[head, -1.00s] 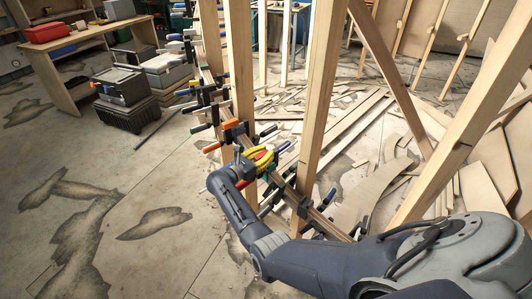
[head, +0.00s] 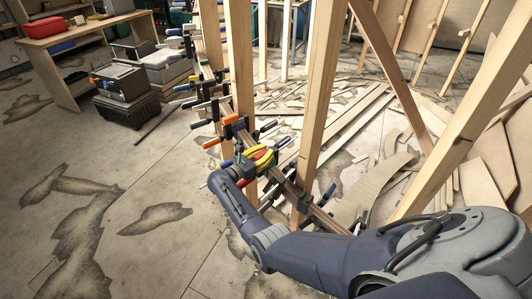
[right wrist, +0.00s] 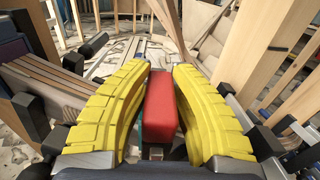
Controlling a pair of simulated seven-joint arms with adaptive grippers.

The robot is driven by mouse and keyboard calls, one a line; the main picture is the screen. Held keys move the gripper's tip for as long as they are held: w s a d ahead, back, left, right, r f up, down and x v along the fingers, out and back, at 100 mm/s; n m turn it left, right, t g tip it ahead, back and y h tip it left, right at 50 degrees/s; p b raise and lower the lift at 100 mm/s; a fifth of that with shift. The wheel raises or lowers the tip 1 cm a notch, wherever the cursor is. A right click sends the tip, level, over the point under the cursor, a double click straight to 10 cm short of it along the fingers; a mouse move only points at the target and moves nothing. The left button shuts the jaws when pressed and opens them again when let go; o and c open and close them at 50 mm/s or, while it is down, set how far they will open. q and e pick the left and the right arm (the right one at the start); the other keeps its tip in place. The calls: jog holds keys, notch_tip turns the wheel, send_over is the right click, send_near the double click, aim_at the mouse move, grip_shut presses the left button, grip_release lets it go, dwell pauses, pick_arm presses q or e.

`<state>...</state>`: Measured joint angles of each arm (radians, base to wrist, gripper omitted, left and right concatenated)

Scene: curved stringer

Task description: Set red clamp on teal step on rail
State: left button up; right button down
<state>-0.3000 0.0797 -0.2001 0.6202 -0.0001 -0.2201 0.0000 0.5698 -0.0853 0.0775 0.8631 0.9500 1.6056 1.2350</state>
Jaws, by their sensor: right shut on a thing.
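My right gripper (head: 260,156) has yellow ribbed fingers, which also show in the right wrist view (right wrist: 160,85). They are shut on a red block-shaped part of the red clamp (right wrist: 158,105), which stands between them. In the head view only a little of the red (head: 264,157) shows between the fingers. The gripper is at the curved rail (head: 318,213) of layered wood strips, beside an upright post. A small bit of teal (right wrist: 152,136) shows below the red part; I cannot tell whether they touch. My left gripper is not in view.
Several other clamps, including an orange-handled one (head: 230,118), line the rail close to my gripper. Wooden posts (head: 320,95) rise beside the rail. Wood offcuts (head: 365,185) lie on the floor behind. The floor at the left is mostly clear, with a black crate (head: 128,108) farther back.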

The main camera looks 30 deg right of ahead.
aim_at(255, 161)
jog(key=shift+f, duration=0.45)
dwell(0.3)
jog(key=c, duration=1.2)
grip_release()
jog(key=shift+f, duration=0.1)
jog(key=shift+v, duration=3.75)
